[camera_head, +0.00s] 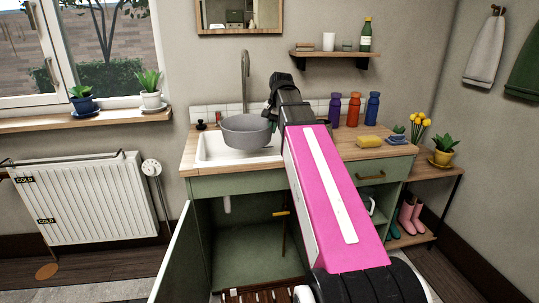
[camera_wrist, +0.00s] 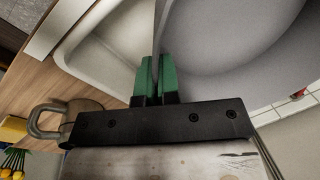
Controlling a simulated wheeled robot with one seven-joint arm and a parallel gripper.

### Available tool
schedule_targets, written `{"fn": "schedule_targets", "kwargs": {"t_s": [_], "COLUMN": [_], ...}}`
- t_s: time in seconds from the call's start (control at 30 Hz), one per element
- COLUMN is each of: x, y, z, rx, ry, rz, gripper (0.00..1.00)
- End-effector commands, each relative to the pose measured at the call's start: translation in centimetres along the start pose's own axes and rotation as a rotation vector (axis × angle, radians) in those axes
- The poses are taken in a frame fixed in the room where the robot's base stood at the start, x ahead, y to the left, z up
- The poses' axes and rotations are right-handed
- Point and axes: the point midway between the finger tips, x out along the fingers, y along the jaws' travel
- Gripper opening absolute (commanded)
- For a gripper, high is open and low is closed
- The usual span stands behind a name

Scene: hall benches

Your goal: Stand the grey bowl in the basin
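The grey bowl (camera_head: 245,133) is over the white basin (camera_head: 207,150) in the head view, roughly level. I cannot tell whether its base touches the basin floor. My gripper (camera_head: 270,112) is at the bowl's right side. In the wrist view, the green fingertips (camera_wrist: 155,75) are close together with the bowl's thin wall between them. The bowl (camera_wrist: 230,35) fills the upper right there, and the basin (camera_wrist: 105,50) shows at the left. My arm hides part of the counter right of the basin.
A tap (camera_head: 245,75) rises behind the bowl. Bottles (camera_head: 353,110) and a yellow sponge (camera_head: 369,141) stand on the counter (camera_head: 350,152) at the right. The lower cabinet door (camera_head: 178,255) hangs open at the left. A grey handled object (camera_wrist: 80,118) lies near the basin.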

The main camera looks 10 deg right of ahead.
Motion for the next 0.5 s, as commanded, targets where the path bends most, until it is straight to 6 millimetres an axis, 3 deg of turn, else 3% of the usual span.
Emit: {"fn": "schedule_targets", "kwargs": {"t_s": [0.3, 0.5], "x": [3.0, 4.5], "y": [4.5, 6.7], "z": [-5.2, -7.5], "rx": [0.002, 0.001], "ry": [-0.002, -0.001], "rz": [0.0, 0.0], "gripper": [0.0, 0.0]}}
